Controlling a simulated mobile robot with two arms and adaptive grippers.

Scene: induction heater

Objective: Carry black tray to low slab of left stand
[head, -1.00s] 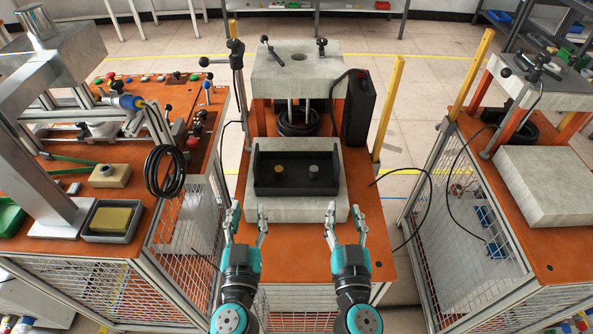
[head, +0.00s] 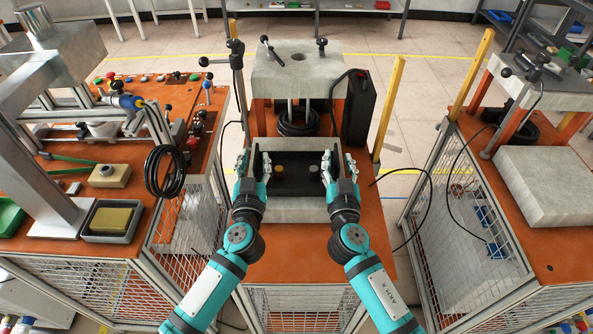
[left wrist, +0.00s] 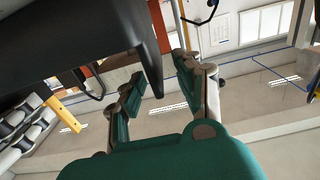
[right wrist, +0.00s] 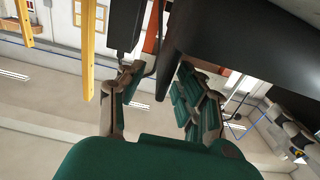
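The black tray (head: 296,186) rests on the low pale slab (head: 290,214) of the middle stand. A brass-coloured piece (head: 280,169) and a grey piece (head: 313,169) stand in it. My left gripper (head: 241,165) is at the tray's left end and my right gripper (head: 338,165) is at its right end. Both are open. In the left wrist view, a dark tray wall (left wrist: 150,68) reaches between the spread fingers, with gaps beside it. The right wrist view shows the opposite wall (right wrist: 172,65) likewise between spread fingers.
Behind the tray stands a raised slab (head: 298,78) with a black coil (head: 298,123) below. The right stand has a bare low slab (head: 550,185). A cluttered orange bench (head: 60,185) is at left.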

